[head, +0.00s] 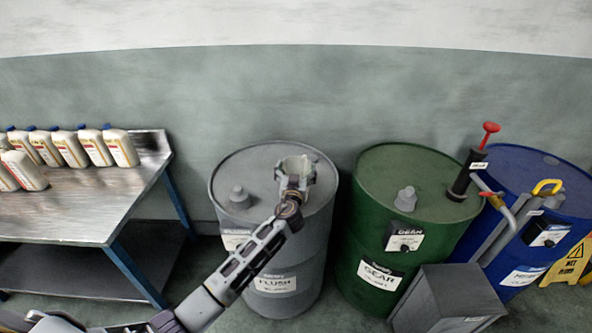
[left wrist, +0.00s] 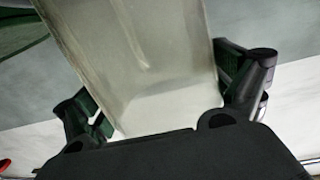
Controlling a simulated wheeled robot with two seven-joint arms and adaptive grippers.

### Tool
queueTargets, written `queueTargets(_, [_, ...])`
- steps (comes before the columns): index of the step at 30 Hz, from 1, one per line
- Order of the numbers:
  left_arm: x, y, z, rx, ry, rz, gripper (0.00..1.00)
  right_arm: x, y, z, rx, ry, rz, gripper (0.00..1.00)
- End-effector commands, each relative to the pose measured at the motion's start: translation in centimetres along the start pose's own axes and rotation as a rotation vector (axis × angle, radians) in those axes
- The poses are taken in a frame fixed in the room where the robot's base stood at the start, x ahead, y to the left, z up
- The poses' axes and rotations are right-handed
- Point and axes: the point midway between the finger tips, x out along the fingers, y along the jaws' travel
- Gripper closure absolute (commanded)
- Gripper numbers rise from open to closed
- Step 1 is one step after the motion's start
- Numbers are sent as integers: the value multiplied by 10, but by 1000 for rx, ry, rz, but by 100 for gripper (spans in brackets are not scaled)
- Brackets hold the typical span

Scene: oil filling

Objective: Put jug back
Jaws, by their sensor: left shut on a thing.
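The jug (head: 297,166) is a pale grey, translucent container in the head view. It shows above the grey drum, and I cannot tell whether it touches the drum top. My left gripper (head: 293,187) is shut on it, with the arm coming in from the lower left. In the left wrist view the jug (left wrist: 140,60) fills the middle, between the two dark fingers of the left gripper (left wrist: 165,100). It looks empty there. My right gripper is not in view.
A grey drum (head: 225,185) labelled FLUSH, a green GEAR drum (head: 365,225) with a hand pump (head: 468,170), and a blue drum (head: 525,165) stand along the wall. A metal table (head: 75,215) holds several white bottles (head: 70,148). A grey box (head: 448,300) and yellow sign (head: 573,262) stand at right.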

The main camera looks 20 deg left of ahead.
Motion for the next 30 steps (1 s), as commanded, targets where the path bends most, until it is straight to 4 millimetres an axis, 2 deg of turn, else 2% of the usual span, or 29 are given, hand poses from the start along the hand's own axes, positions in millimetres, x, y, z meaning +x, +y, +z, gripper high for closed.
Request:
queueTargets(7, [0,0,1,-2,2,0,67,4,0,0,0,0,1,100])
queueTargets(8, [0,0,2,-1,0,0,4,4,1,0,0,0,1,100])
queueTargets(9, [0,0,2,-1,0,0,0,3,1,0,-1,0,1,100])
queueTargets(26, [0,0,-1,0,0,0,0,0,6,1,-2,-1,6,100])
queueTargets(30, [-8,0,1,-2,0,1,0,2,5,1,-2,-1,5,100])
